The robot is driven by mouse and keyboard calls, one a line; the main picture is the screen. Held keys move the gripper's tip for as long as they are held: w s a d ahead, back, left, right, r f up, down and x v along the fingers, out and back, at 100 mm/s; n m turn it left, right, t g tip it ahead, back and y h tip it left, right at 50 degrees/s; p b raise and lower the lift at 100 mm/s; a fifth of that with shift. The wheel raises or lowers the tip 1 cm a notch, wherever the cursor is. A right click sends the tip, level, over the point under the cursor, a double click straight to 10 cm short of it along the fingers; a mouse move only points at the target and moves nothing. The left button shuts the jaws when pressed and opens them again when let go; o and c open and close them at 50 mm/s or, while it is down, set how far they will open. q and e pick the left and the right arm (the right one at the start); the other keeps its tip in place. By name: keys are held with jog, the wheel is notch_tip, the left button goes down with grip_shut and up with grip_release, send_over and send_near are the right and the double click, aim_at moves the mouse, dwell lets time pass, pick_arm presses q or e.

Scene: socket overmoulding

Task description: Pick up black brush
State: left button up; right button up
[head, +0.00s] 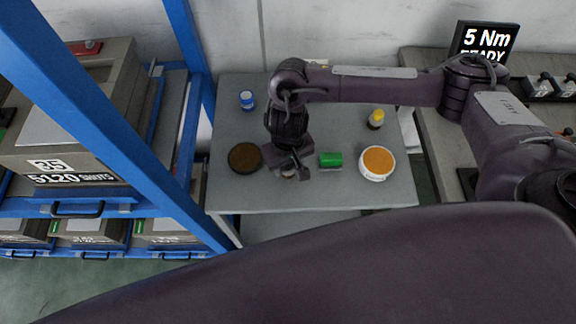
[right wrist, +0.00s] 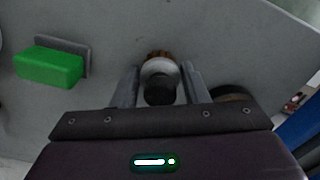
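The brush shows best in the right wrist view, with a black knob-like top (right wrist: 160,92), a pale collar and a brown lower part. It stands on the grey table, between the two fingers of my right gripper (right wrist: 160,88). The fingers are spread on either side of it, with a narrow gap visible beside the black top. In the head view my right gripper (head: 291,172) points down at the table's front middle and hides most of the brush. My left gripper is not in view.
On the grey table (head: 315,200), a green block (head: 330,160) and an orange-topped white tub (head: 377,162) stand right of the gripper. A dark round dish (head: 245,157) lies left. A blue bottle (head: 247,101) and a yellow-capped bottle (head: 376,118) stand farther back. A blue rack (head: 190,90) borders the left.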

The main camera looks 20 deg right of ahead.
jog(key=c, duration=0.6)
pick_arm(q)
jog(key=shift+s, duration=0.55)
pick_arm(e)
jog(key=shift+r, duration=0.1)
